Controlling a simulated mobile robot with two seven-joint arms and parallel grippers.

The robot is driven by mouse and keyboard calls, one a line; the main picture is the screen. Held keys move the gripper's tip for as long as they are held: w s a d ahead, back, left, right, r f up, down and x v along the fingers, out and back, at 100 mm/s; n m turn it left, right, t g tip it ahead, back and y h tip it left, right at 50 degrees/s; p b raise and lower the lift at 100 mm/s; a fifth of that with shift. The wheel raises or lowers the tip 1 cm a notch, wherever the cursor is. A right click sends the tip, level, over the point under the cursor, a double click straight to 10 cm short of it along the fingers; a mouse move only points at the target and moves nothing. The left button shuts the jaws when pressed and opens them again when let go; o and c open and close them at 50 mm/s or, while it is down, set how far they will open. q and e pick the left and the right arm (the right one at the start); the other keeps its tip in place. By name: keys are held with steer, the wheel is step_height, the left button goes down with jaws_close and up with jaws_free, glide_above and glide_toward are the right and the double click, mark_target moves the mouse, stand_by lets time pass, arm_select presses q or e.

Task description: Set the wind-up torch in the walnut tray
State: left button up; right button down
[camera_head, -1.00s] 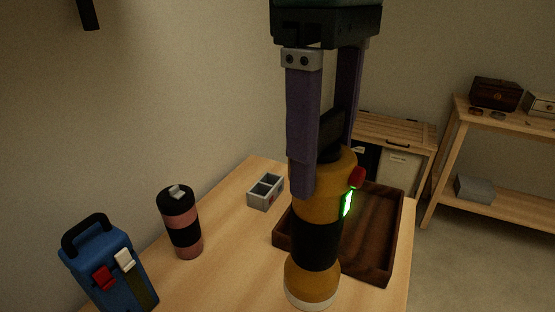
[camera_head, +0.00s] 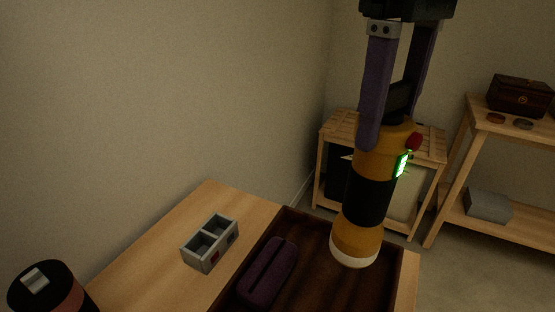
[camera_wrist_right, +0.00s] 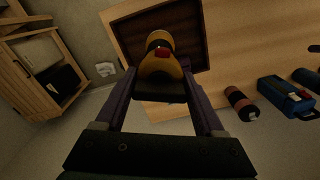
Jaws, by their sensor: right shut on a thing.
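The wind-up torch (camera_head: 370,200) is orange-yellow with a black band, a pale base rim, a red knob and a glowing green strip. My right gripper (camera_head: 393,125) is shut on its upper part and holds it nearly upright, base down, slightly tilted. The walnut tray (camera_head: 315,285), dark brown with low walls, lies on the table; the torch's base shows against its far right part, apparently above it. In the right wrist view the torch (camera_wrist_right: 160,62) sits between the fingers with the tray (camera_wrist_right: 130,35) beyond. My left gripper is not in view.
A dark purple case-like object (camera_head: 265,275) lies in the tray's left part. A grey two-compartment holder (camera_head: 210,243) stands left of the tray, a pink-and-black tumbler (camera_head: 48,290) at lower left. A blue box with a handle (camera_wrist_right: 285,95) shows in the wrist view. Wooden shelves (camera_head: 480,170) stand behind.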

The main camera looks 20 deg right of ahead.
mark_target(368, 198)
step_height(368, 198, down, 11)
steer(key=shift+s+r+b, duration=0.1)
steer(key=shift+b, duration=0.4)
step_height(368, 198, down, 4)
steer(key=shift+f+b, duration=0.15)
steer(key=shift+b, duration=0.15)
steer(key=shift+f, duration=0.45)
jaws_free()
steer(key=shift+r, duration=0.4)
step_height(368, 198, up, 11)
steer(key=shift+r+p, duration=0.2)
steer(key=shift+p, duration=0.45)
